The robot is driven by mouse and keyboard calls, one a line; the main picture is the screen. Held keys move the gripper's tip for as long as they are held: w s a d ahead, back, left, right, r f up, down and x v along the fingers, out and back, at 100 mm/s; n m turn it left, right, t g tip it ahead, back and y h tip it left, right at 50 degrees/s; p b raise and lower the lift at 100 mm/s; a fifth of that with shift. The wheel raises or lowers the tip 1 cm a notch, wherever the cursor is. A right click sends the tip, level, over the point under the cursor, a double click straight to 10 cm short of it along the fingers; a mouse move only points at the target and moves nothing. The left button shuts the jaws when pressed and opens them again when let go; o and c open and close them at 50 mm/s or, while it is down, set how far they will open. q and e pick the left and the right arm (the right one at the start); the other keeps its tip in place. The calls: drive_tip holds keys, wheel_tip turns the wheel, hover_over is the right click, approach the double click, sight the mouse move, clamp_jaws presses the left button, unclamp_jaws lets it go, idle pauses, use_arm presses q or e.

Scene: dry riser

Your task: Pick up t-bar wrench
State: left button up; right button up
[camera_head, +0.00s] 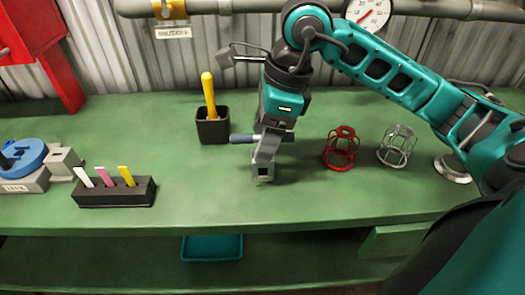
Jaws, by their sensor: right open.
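The t-bar wrench shows as a dark blue-grey bar (242,138) lying crosswise near the middle of the green bench. Its bar sticks out on both sides of my right gripper (264,160), and its middle is hidden behind the gripper. My right gripper points down at the bar and is open. I cannot tell whether its fingers touch the wrench. My left gripper is not in view.
A black holder (213,130) with a yellow-handled tool (208,95) stands close left of the wrench. A red wire cage (341,149) and a grey one (397,147) stand to the right. A black marker block (115,193) is at left. The bench front (300,210) is clear.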

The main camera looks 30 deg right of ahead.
drive_tip(key=x, duration=0.3)
drive_tip(key=shift+f, duration=0.15)
drive_tip(key=shift+c, duration=0.3)
clamp_jaws()
